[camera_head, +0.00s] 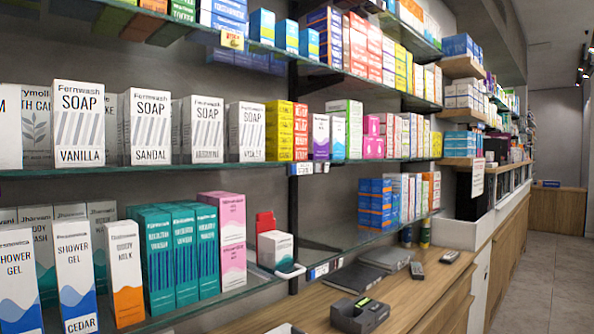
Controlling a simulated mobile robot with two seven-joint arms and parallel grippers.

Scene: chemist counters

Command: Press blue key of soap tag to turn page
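White soap boxes stand in a row on the middle glass shelf at the left: Vanilla (77,125), Sandal (147,128), and two more to the right, a third box (203,130) and a fourth box (246,132). On that shelf's edge, right of the soap boxes, is a small white and blue tag (301,169). It is too small to read, and I cannot tell whether it is the soap tag or make out a separate blue key. Neither of my grippers is in view.
Shower gel boxes (72,275) and teal boxes (160,262) fill the lower glass shelf. Another tag (319,271) is on its edge. A wooden counter (425,285) below holds a dark device (359,314) and a closed laptop (355,278). The floor at right (560,270) is clear.

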